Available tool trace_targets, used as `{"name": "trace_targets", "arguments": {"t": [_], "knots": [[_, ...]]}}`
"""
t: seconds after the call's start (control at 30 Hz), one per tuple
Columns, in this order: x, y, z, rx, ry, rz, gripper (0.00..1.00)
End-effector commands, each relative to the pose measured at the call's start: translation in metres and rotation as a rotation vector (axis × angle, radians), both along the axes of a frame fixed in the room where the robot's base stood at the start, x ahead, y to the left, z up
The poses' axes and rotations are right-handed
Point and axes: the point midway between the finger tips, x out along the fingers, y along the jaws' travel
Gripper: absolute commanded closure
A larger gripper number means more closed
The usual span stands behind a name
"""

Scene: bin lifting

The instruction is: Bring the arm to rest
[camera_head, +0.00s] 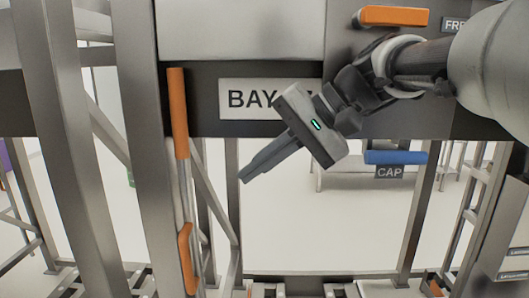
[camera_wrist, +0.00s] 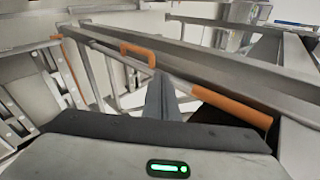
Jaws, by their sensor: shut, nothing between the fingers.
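My gripper (camera_head: 242,180) hangs in front of the bay frame in the head view, pointing down and left. Its fingers are together with nothing between them. It covers part of the "BAY" sign (camera_head: 245,98). My arm reaches in from the upper right. In the wrist view the closed fingers (camera_wrist: 161,80) point away toward a metal rail with orange grips. The gripper appears apart from the frame, though the exact gap is hard to tell.
A steel post (camera_head: 75,150) stands at the left, beside a lever with an orange grip (camera_head: 177,112). An orange handle (camera_head: 394,16) is at the top right. A blue handle (camera_head: 395,157) sits above a "CAP" label (camera_head: 389,172). Open floor shows behind the frame.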

Motion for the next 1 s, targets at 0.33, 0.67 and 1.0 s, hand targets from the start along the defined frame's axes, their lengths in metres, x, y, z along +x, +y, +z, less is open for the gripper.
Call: {"name": "trace_targets", "arguments": {"t": [0.33, 0.67, 1.0], "knots": [[-0.006, -0.019, 0.028, 0.0, 0.0, 0.0, 1.0], [-0.019, -0.026, 0.011, -0.063, -0.014, -0.019, 1.0], [-0.116, -0.117, -0.132, -0.655, -0.236, -0.052, 1.0]]}}
